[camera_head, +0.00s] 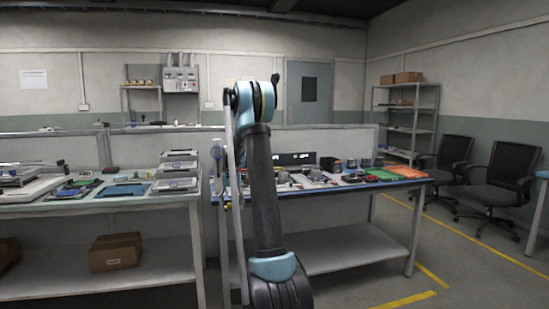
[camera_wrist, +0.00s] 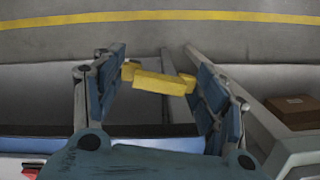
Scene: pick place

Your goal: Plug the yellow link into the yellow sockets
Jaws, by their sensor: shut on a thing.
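The yellow link (camera_wrist: 160,82) is a short yellow bar with a block at each end. In the wrist view it lies across the gap between the two blue fingers of my gripper (camera_wrist: 160,85). My gripper is shut on the link and holds it in the air, with the floor and table edges below. The yellow sockets cannot be made out in either view.
A workbench (camera_head: 350,190) with small devices and an orange mat (camera_head: 405,172) stands behind my arm. Another bench (camera_head: 100,205) with stacked grey units (camera_head: 178,170) is at the left. A cardboard box (camera_head: 115,251) sits on its lower shelf. Chairs (camera_head: 497,180) stand at the right.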

